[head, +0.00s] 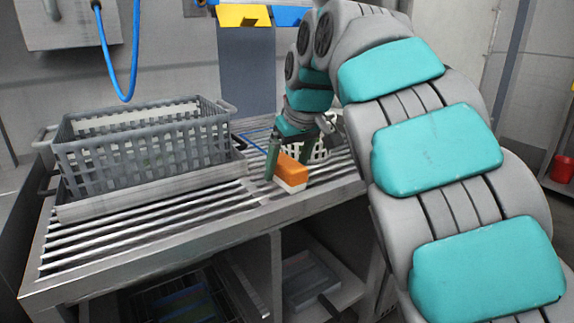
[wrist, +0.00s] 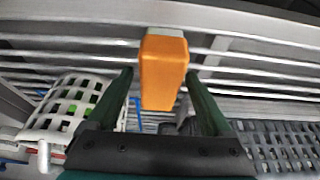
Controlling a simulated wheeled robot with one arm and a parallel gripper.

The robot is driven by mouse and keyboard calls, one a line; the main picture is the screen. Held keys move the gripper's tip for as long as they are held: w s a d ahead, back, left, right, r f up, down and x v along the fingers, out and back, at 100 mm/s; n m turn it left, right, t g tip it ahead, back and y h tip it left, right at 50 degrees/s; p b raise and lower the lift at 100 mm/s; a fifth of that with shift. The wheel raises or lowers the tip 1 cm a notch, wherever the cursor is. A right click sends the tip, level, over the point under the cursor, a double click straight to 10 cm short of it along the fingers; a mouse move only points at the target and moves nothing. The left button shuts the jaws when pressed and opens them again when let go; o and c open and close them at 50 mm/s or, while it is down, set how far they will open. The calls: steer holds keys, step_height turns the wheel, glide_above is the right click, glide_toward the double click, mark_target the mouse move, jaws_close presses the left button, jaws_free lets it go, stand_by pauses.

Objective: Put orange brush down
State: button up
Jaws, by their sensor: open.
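The orange brush (head: 292,171) rests on the slatted metal rack (head: 150,228) near its front edge, with a pale strip along its underside. My gripper (head: 286,158) is at the brush, its fingers pointing down. In the wrist view the orange brush (wrist: 163,72) lies between the two dark green fingers of my gripper (wrist: 163,88). Gaps show on both sides of the brush, so the fingers are open and apart from it. The far end of the brush is partly hidden by my gripper in the head view.
A grey basket (head: 145,145) sits in a tray on the left of the rack. A white basket (head: 320,152) stands behind my gripper; it also shows in the wrist view (wrist: 60,125) with something green inside. A blue hose (head: 108,65) hangs at the upper left.

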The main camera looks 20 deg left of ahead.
steer(key=v, duration=0.9)
steer(key=shift+r, duration=0.15)
steer(key=shift+p+v, duration=1.25)
steer(key=shift+v, duration=0.25)
steer(key=s+d+f+m+g+h, duration=0.1)
steer(key=s+d+f+m, duration=0.3)
steer(key=d+f, duration=0.45)
steer(key=s+d+f+m+g+h, duration=0.1)
steer(key=s+d+f+m, duration=0.35)
steer(key=d, duration=0.65)
steer(key=s+d+f+g, duration=0.1)
steer(key=s+d+f, duration=0.2)
steer(key=s+f, duration=0.3)
steer(key=s+d+f+m+h, duration=0.1)
steer(key=s+d+f, duration=0.2)
steer(key=s+f, duration=0.3)
steer(key=s+d+f+g, duration=0.1)
steer(key=s+d+f, duration=0.3)
steer(key=s+f, duration=0.3)
steer(key=s, duration=0.3)
steer(key=shift+s+g, duration=0.3)
steer(key=shift+s, duration=0.1)
steer(key=shift+m, duration=0.25)
